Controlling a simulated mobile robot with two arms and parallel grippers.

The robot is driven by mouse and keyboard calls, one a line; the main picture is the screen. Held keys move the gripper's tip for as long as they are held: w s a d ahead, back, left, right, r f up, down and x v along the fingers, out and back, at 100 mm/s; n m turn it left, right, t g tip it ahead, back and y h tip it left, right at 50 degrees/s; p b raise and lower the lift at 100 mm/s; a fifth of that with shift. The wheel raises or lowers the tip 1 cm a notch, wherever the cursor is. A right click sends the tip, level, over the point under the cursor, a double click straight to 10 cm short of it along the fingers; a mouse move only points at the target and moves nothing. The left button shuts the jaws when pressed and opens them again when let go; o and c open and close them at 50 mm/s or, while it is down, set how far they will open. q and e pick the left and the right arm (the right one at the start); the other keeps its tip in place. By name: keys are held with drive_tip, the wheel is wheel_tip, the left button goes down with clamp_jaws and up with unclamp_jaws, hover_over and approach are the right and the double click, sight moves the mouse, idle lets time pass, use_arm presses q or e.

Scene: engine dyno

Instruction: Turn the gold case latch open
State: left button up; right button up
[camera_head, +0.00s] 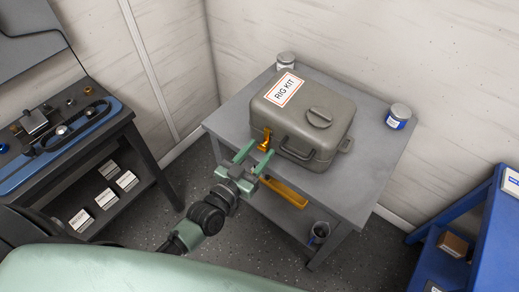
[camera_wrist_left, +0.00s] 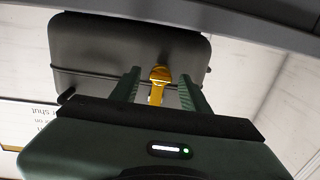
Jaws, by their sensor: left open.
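A grey-brown case (camera_head: 309,113) labelled RIG KIT stands shut on a grey table (camera_head: 375,175). Its gold latch (camera_head: 266,140) is on the front face, left of the dark carry handle (camera_head: 296,148). My left gripper (camera_head: 256,153) is open just in front of the latch, with its green fingers pointing at the case. In the left wrist view the gold latch (camera_wrist_left: 158,84) shows between the two open fingers (camera_wrist_left: 157,88), against the case (camera_wrist_left: 100,45). I cannot tell whether the fingers touch the latch. My right gripper is not in view.
A jar (camera_head: 286,61) stands behind the case and another jar (camera_head: 398,116) to its right. A yellow tray (camera_head: 287,192) and a dark cup (camera_head: 319,232) sit on the lower shelf. A dark bench (camera_head: 118,140) is at left, a blue shelf (camera_head: 480,240) at right.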

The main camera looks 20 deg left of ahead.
use_arm(q)
drive_tip(key=shift+w, duration=0.2)
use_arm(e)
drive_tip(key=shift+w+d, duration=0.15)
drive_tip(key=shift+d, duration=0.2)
use_arm(q)
drive_tip(key=shift+d, duration=0.1)
drive_tip(key=shift+c, duration=0.4)
clamp_jaws()
